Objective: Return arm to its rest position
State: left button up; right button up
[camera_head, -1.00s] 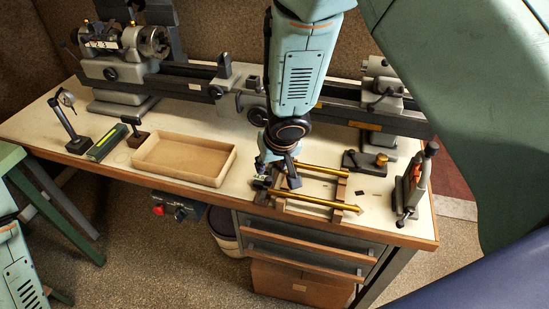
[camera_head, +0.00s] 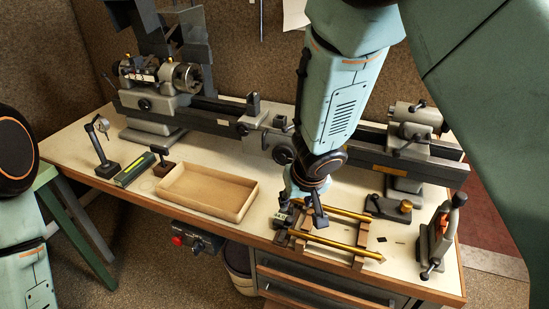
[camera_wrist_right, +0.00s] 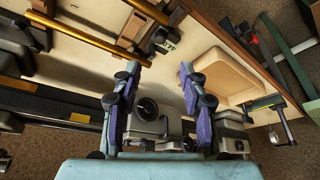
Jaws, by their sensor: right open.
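My right gripper (camera_head: 302,214) is at the left end of a wooden rack (camera_head: 358,262) holding two brass tubes (camera_head: 340,249). A small dark block with lettering (camera_wrist_right: 165,42) sits by the tube ends. The right arm reaches down over the bench from the top. Parts of my left arm (camera_head: 18,190) show at the left edge; its gripper is out of view.
A lathe (camera_head: 230,115) runs along the back of the bench (camera_head: 120,215). A shallow tray (camera_head: 207,190) lies left of the rack. A dial indicator stand (camera_head: 102,150) stands far left, a clamp-like tool (camera_head: 438,235) at the right corner. Bench top between tray and lathe is bare.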

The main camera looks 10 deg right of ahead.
jog(key=s+d+f+g+b, duration=0.2)
jog(key=s+f+b, duration=0.6)
jog(key=s+f, duration=0.8)
jog(key=s+d+f+g+b, duration=0.2)
jog(key=s+f+b, duration=0.6)
jog(key=s+f, duration=0.9)
jog(key=shift+s+d+f+g, duration=0.15)
jog(key=shift+d+f+g, duration=0.15)
jog(key=shift+d, duration=0.85)
